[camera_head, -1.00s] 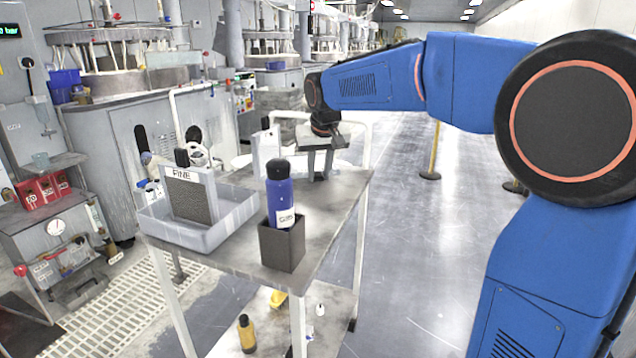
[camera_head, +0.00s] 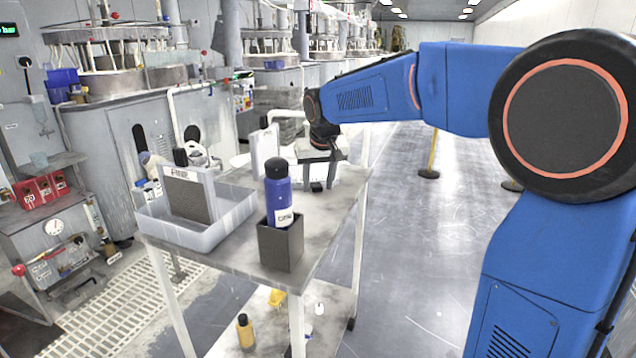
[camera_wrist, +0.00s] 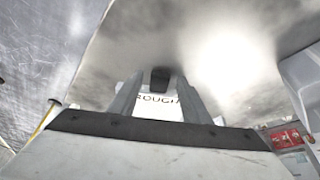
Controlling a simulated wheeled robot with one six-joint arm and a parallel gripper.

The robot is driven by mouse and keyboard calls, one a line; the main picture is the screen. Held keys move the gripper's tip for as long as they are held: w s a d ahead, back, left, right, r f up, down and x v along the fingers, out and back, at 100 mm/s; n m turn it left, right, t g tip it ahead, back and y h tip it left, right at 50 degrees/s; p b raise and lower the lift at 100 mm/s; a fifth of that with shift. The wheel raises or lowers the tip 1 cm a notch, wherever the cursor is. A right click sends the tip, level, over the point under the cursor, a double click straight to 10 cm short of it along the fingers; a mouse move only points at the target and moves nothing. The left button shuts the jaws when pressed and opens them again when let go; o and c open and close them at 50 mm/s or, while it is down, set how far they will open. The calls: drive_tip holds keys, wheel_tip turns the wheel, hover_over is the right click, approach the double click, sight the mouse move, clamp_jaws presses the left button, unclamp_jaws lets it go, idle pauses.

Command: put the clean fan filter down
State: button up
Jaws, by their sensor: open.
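My gripper (camera_head: 320,184) is low over the far end of the cart top, with its fingers apart. It also shows in the wrist view (camera_wrist: 160,92). Between the fingers there is a pale piece lettered ROUGH (camera_wrist: 158,105) with a black block (camera_wrist: 160,78) at its far edge. A small dark piece (camera_head: 316,186) shows between the fingers in the head view. I cannot tell whether any of these is the clean fan filter, or whether the fingers touch them. A labelled panel with a dark mesh face (camera_head: 190,198) stands upright in a grey tray (camera_head: 215,238).
The cart (camera_head: 335,215) also carries a blue bottle (camera_head: 279,200) in a dark holder (camera_head: 281,246) at the near edge, and a white upright panel (camera_head: 264,150) left of my gripper. A yellow bottle (camera_head: 246,331) is on the lower shelf. Open floor lies to the right.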

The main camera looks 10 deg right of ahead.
drive_tip(key=v, duration=1.2)
drive_tip(key=s+d+f, duration=0.2)
drive_tip(key=s+f, duration=0.5)
drive_tip(key=s, duration=0.4)
drive_tip(key=s+d+f, duration=0.3)
drive_tip(key=s+f, duration=0.3)
drive_tip(key=s, duration=0.6)
drive_tip(key=s+d+f, duration=0.3)
drive_tip(key=s+f, duration=0.4)
drive_tip(key=s, duration=0.5)
drive_tip(key=shift+d+f, duration=0.25)
drive_tip(key=shift+f, duration=0.1)
drive_tip(key=shift+o, duration=0.5)
drive_tip(key=shift+s, duration=0.1)
